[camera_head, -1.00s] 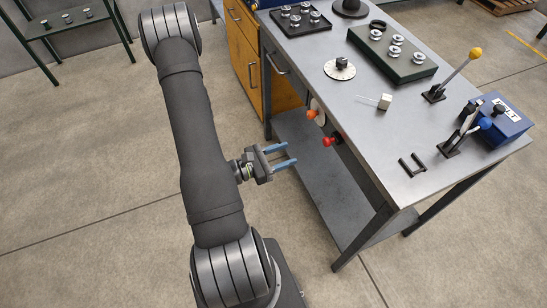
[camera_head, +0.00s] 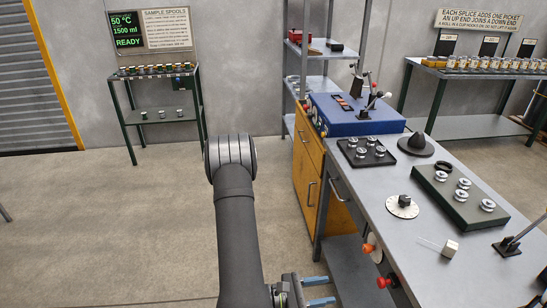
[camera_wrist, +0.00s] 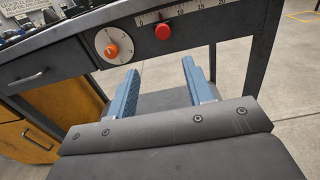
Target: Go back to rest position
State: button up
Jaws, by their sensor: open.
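My gripper (camera_head: 318,291) is at the bottom of the head view, partly cut off by the frame edge. Its two blue fingers are apart with nothing between them. The wrist view shows the same open fingers (camera_wrist: 160,92) pointing at the front of the grey workbench (camera_wrist: 60,52). The orange knob on a white dial (camera_wrist: 111,47) and the red knob (camera_wrist: 162,31) on the bench front lie beyond the fingers, not touched. The grey bench top (camera_head: 385,222) is to the right of my arm in the head view.
On the bench are a blue machine (camera_head: 335,118), a dark tray of metal spools (camera_head: 366,163), a black cone (camera_head: 416,145), a white dial (camera_head: 402,207) and a green block with spools (camera_head: 445,194). Orange drawers (camera_head: 308,190) stand beneath. Floor left of my arm is clear.

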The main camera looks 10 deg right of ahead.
jog(key=shift+d, duration=0.1)
jog(key=shift+d, duration=7.3)
jog(key=shift+a, duration=0.1)
jog(key=shift+d, duration=1.45)
jog(key=shift+s, duration=0.25)
jog(key=o, duration=1.2)
jog(key=shift+c, duration=0.2)
jog(key=a, duration=2.5)
send_near(379, 282)
jog(key=shift+a+f, duration=0.15)
jog(key=shift+a, duration=2.1)
